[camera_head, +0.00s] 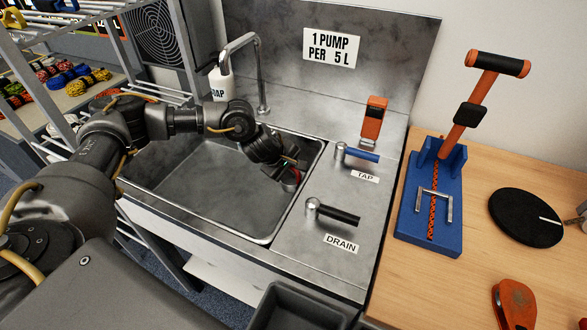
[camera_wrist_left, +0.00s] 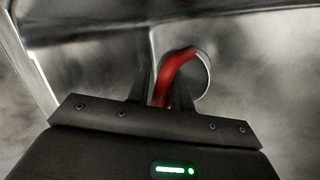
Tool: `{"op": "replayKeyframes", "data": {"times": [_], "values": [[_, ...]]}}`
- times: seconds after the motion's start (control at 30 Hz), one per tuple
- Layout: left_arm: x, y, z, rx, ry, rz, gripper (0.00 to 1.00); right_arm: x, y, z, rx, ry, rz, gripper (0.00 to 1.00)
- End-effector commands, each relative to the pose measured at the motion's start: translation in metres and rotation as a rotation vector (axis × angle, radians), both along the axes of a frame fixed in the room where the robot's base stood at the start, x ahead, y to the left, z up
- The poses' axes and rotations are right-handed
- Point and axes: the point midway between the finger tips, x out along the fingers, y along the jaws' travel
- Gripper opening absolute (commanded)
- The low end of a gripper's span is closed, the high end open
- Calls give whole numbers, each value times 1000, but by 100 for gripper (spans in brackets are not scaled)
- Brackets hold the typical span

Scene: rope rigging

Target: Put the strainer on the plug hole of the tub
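My left gripper (camera_head: 287,172) reaches down into the steel tub (camera_head: 190,185), near its right wall. Its fingers are shut on the red part of the strainer (camera_wrist_left: 178,68), which shows between the fingertips in the left wrist view. A thin, bright round metal rim shows just beyond the red part in that view. In the head view only a small red bit of the strainer (camera_head: 293,179) shows beside the gripper. I cannot make out the plug hole in either view. My right gripper is out of view.
Right of the tub are the blue TAP lever (camera_head: 361,154) and black DRAIN lever (camera_head: 336,213). A tall faucet (camera_head: 262,75) and soap bottle (camera_head: 220,85) stand behind. A blue-and-orange rig (camera_head: 430,205) and black disc (camera_head: 525,217) occupy the wooden bench. The tub's front floor is clear.

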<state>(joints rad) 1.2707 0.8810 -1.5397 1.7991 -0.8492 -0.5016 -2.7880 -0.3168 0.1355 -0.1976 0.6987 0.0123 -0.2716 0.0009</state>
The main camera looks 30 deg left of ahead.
Motion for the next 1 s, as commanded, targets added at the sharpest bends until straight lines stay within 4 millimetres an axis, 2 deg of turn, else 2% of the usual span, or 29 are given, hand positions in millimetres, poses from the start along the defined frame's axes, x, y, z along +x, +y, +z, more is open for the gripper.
{"op": "replayKeyframes", "data": {"times": [0.1, 0.47, 1.0], "values": [[0, 0, 0, 0, 0, 0, 33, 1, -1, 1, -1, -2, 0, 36], [-1, 1, 7, 0, -1, 0, 33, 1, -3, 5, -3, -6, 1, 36], [-54, 19, 90, 0, -2, -2, 33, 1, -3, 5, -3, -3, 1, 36]]}}
